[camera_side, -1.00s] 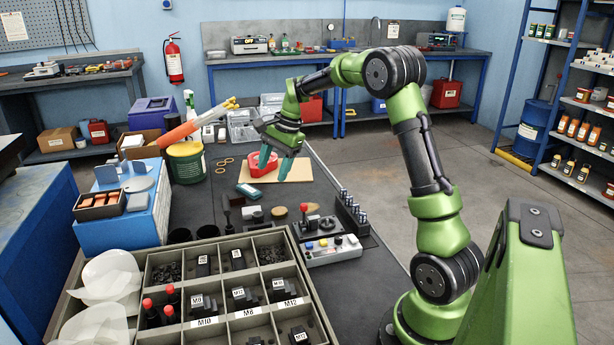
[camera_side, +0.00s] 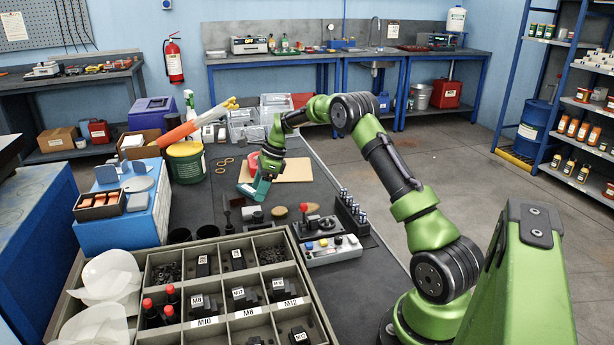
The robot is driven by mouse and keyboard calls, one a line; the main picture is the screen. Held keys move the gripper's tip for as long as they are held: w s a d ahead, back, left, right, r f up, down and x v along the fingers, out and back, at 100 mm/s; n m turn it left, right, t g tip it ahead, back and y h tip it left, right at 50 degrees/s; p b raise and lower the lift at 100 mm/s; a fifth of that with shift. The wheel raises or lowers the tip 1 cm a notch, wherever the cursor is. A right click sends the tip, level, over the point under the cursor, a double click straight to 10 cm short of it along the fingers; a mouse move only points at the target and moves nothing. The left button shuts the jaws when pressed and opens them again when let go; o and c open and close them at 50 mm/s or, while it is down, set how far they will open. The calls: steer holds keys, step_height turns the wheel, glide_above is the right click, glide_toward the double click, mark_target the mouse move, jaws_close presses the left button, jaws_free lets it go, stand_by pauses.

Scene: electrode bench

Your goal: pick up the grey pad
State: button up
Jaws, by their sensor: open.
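A flat, rounded grey pad (camera_side: 138,184) lies on top of the blue box at the left; I cannot tell for certain that it is the task's pad. My gripper (camera_side: 253,191) points down, its teal fingers low at the left edge of the tan board (camera_side: 290,170). It is open, well to the right of that grey pad and apart from it. I see nothing held between the fingers, though the gap is small in this view. A red dish (camera_side: 258,158) on the board is partly hidden behind my gripper.
The blue box (camera_side: 120,230) also bears a tray of orange-brown pieces (camera_side: 98,203). A green tub (camera_side: 186,162) stands between it and my gripper. Small dark tools, a round brown piece (camera_side: 279,211) and a control box (camera_side: 330,250) sit nearer. A divided parts bin (camera_side: 290,238) fills the front.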

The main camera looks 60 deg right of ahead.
mark_target(252, 210)
steer(key=shift+x, duration=3.3)
steer(key=shift+s+a, duration=0.1)
steer(key=shift+s, duration=0.05)
steer(key=c, duration=0.8)
step_height(252, 210, up, 10)
